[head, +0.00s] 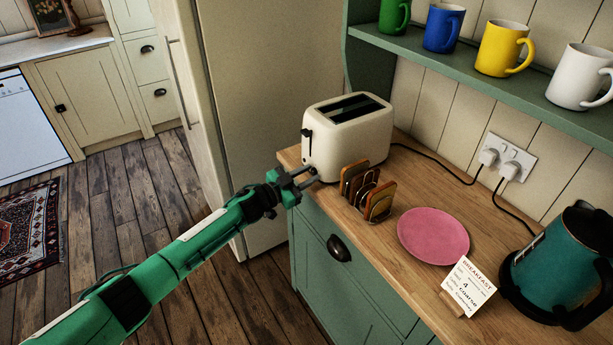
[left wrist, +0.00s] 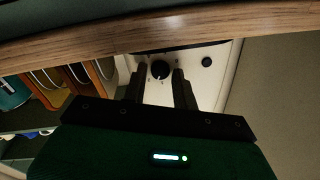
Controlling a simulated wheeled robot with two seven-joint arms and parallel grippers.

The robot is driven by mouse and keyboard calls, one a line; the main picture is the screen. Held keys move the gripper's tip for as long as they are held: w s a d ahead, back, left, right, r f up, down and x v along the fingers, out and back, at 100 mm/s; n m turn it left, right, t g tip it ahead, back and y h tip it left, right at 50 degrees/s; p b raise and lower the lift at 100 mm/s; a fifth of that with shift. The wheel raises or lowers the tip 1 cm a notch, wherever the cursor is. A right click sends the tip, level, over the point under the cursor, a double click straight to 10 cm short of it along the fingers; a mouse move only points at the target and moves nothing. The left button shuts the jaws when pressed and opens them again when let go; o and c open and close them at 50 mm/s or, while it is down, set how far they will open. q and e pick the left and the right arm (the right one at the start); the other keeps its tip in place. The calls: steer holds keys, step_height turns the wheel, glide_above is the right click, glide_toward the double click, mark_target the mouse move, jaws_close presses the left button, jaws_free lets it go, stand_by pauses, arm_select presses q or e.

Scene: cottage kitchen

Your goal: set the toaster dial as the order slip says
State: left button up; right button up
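The cream toaster (head: 345,138) stands at the counter's left end, with a dark lever on its end face. In the left wrist view its dark round dial (left wrist: 160,69) shows on the pale end face, with small marks around it. My left gripper (head: 308,177) is at the toaster's lower end face. In the left wrist view its two fingers (left wrist: 159,80) are apart, one each side of the dial; I cannot tell whether they touch it. My right gripper is out of view.
A toast rack (head: 366,192) with toast stands close to the toaster. A pink plate (head: 433,236) and a teal kettle (head: 560,262) are farther right. The wooden counter edge (left wrist: 130,32) passes close by the gripper. Several mugs stand on the shelf (head: 470,62) above.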

arm_select(q)
steer(key=shift+o, duration=1.1)
steer(key=b+v, duration=0.1)
steer(key=v, duration=1.2)
steer(key=shift+s+a+b, duration=0.25)
steer(key=shift+a+b, duration=0.05)
steer(key=shift+b, duration=0.1)
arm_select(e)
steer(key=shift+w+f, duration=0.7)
arm_select(q)
steer(key=shift+f, duration=0.1)
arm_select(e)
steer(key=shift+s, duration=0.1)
